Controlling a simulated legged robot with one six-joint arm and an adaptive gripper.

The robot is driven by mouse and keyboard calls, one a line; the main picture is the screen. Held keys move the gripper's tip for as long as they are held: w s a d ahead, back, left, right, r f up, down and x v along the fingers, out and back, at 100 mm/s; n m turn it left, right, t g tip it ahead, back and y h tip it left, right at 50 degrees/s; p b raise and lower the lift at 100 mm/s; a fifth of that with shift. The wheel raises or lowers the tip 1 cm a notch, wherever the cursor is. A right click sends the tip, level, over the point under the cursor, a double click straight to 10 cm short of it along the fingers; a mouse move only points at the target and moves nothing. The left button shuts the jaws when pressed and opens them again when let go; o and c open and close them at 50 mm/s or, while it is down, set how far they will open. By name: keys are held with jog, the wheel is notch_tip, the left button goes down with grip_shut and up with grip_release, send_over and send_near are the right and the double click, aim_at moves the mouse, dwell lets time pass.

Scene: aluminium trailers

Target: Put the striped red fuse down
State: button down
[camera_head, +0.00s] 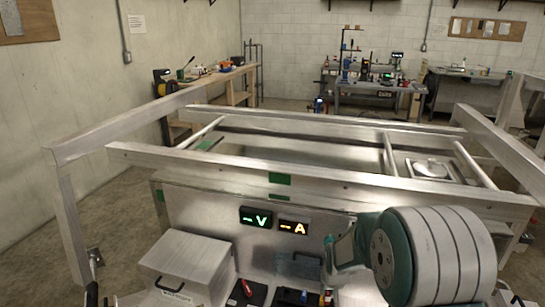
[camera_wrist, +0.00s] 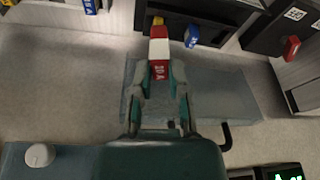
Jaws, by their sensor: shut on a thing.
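The striped red fuse (camera_wrist: 159,49), red and white with a yellow end and white lettering, is between the fingers of my gripper (camera_wrist: 160,76) in the wrist view. My gripper is shut on its near red part, and the fuse points away from the palm. A grey surface lies below it, and a dark holder lies beyond its far end. I cannot tell whether the fuse touches either. In the head view my arm covers the right of the bench, and I cannot make out the fuse surely.
In the wrist view a blue fuse (camera_wrist: 191,36) lies right of the held one, another blue piece (camera_wrist: 90,6) is at upper left, and a red fuse (camera_wrist: 291,48) is at right. In the head view a metal box (camera_head: 184,264) stands left, below the V display (camera_head: 256,217).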

aim_at(326, 300)
notch_tip(326, 300, down, 4)
jog(key=shift+s+f, duration=0.1)
jog(key=shift+f, duration=0.05)
jog(key=s+d+r+m+h, duration=0.1)
jog(key=s+d+r+m, duration=0.15)
jog(key=s+d, duration=0.35)
jog(key=s+d+r+m, duration=0.1)
jog(key=s+d+r, duration=0.35)
jog(key=s, duration=0.45)
jog(key=w+d+f, duration=0.1)
jog(key=w+f, duration=0.2)
jog(key=w, duration=0.1)
jog(key=w+d+f, duration=0.1)
jog(key=w+f, duration=0.2)
jog(key=w, duration=0.1)
jog(key=w+d+f, duration=0.2)
jog(key=w+f, duration=0.1)
jog(key=w, duration=0.2)
jog(key=shift+f, duration=0.3)
jog(key=shift+w+f, duration=0.3)
jog(key=shift+f, duration=1.65)
